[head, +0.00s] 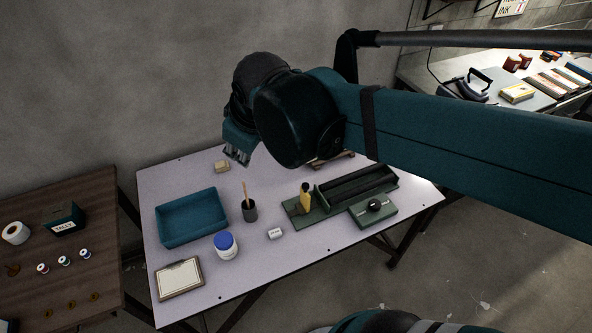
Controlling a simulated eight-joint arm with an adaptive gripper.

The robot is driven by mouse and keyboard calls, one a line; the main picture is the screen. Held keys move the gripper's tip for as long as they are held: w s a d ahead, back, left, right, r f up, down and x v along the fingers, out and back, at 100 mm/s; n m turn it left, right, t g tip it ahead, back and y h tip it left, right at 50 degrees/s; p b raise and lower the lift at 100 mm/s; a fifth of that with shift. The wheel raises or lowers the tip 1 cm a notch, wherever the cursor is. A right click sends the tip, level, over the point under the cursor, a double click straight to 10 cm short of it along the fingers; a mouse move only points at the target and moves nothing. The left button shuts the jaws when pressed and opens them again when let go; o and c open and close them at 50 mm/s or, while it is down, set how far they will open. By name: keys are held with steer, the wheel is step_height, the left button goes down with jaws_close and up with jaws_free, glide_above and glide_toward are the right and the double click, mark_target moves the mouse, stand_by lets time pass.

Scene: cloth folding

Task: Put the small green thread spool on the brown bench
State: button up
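The brown bench (95,200) stands at the left edge. Several small white-ended thread spools stand in a row on it. The middle one (64,260) looks greenish, but it is too small to be sure of its colour. Its neighbours look reddish (43,268) and bluish or reddish (86,254). My gripper (238,156) hangs above the back of the pale table, far from the spools. Its fingers are dark and partly hidden by my wrist, so I cannot tell whether they are apart. Nothing shows in them.
The pale table (300,275) holds a teal tray (192,218), a brush in a cup (249,209), a blue-lidded jar (226,246), a clipboard (180,278) and a green tool rack (300,212). On the bench are a white roll (15,233) and a dark green box (64,220).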

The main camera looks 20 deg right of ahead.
steer(key=s+d+f+m+t, duration=0.1)
steer(key=s+d+f+m, duration=0.2)
steer(key=s+d+m, duration=0.4)
steer(key=s+d, duration=0.2)
steer(key=shift+s+f+m+h, duration=0.25)
steer(key=shift+s+m+h, duration=0.05)
steer(key=shift+m, duration=0.1)
